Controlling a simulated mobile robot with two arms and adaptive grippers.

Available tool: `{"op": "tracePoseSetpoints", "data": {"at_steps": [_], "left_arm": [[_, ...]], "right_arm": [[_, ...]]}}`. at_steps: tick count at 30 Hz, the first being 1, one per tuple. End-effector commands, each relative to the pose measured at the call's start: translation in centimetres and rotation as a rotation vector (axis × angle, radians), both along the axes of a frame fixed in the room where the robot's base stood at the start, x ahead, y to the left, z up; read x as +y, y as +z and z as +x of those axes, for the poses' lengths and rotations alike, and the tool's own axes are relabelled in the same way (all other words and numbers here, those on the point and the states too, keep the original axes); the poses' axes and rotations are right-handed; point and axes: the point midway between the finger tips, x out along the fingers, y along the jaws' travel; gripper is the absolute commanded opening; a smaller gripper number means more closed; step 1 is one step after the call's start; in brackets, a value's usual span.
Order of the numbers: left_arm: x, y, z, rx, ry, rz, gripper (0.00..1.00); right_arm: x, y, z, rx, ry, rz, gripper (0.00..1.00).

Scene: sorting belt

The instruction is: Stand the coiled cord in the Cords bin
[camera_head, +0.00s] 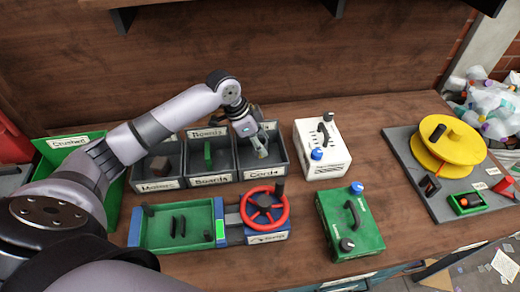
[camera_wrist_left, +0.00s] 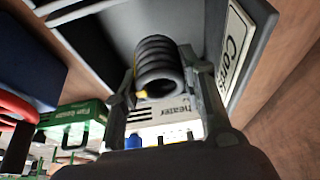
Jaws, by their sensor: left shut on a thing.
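The coiled cord (camera_wrist_left: 160,65), a dark grey ribbed coil, sits between the fingers of my left gripper in the left wrist view. My left gripper (camera_head: 260,148) is shut on it. In the head view the gripper points down over the Cords bin (camera_head: 261,174), the rightmost of three grey bins. The cord is hard to make out there. The bin's label and grey wall also show close beside the gripper in the left wrist view (camera_wrist_left: 250,60). I cannot tell whether the cord touches the bin floor. My right gripper is not in view.
The middle bin (camera_head: 212,178) holds a green board; the left bin holds a brown block. A white box (camera_head: 322,165) stands just right of the bins. In front are a green tray (camera_head: 150,236), a red handwheel (camera_head: 264,210) and a green box (camera_head: 340,240).

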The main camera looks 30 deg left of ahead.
Motion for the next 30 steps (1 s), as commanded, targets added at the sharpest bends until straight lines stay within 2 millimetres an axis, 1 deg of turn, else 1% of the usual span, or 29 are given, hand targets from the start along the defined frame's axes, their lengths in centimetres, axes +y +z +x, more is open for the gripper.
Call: {"op": "tracePoseSetpoints", "data": {"at_steps": [3, 6, 8, 14, 18, 19, 27, 30], "left_arm": [[-0.1, -1.9, -0.1, 0.004, 0.000, 0.000, 0.09], [-0.1, -3.2, -0.1, 0.002, 0.000, -0.001, 0.09], [-0.1, -3.5, 0.0, -0.001, 0.000, -0.001, 0.09], [0.0, -3.5, 0.0, -0.001, -0.001, -0.001, 0.09], [0.0, -3.9, 0.0, 0.001, 0.000, -0.001, 0.09], [0.0, -3.9, 0.0, 0.000, 0.000, 0.000, 0.39], [0.0, -3.8, 0.0, 0.000, 0.000, 0.000, 0.57], [0.0, -3.8, 0.0, 0.000, 0.000, 0.000, 0.57]], "right_arm": [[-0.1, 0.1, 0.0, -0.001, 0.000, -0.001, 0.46], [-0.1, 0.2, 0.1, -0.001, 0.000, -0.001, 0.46], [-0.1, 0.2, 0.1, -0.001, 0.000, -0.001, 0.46], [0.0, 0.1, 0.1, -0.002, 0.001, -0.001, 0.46], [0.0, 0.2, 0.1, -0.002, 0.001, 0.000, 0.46], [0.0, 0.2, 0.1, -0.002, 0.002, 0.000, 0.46], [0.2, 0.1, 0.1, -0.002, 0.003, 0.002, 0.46], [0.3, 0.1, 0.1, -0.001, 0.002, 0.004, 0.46]]}}
